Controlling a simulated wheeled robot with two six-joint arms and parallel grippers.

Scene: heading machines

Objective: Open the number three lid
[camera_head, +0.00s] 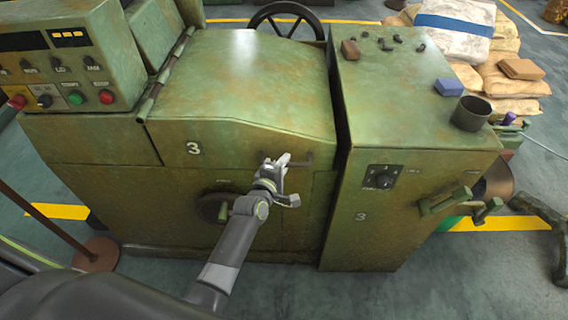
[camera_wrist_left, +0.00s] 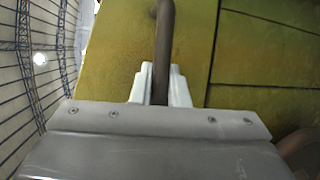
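The number three lid (camera_head: 250,85) is a worn green sloping cover with a white "3" on its front, and it lies closed on the machine. Its bar handle (camera_head: 303,160) is at the lid's front right edge. My left gripper (camera_head: 280,163) is at the left part of this handle. In the left wrist view the brown handle bar (camera_wrist_left: 163,45) runs between the two pale fingers of my left gripper (camera_wrist_left: 161,85), which sit close against both sides of it. My right gripper is not in view.
A control box (camera_head: 65,60) with buttons stands at the left. A green cabinet (camera_head: 410,110) adjoins the lid on the right, with a dark cup (camera_head: 470,114), a blue block (camera_head: 448,87) and small pieces on top. A handwheel (camera_head: 285,18) is behind. Sacks (camera_head: 455,30) lie at the back right.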

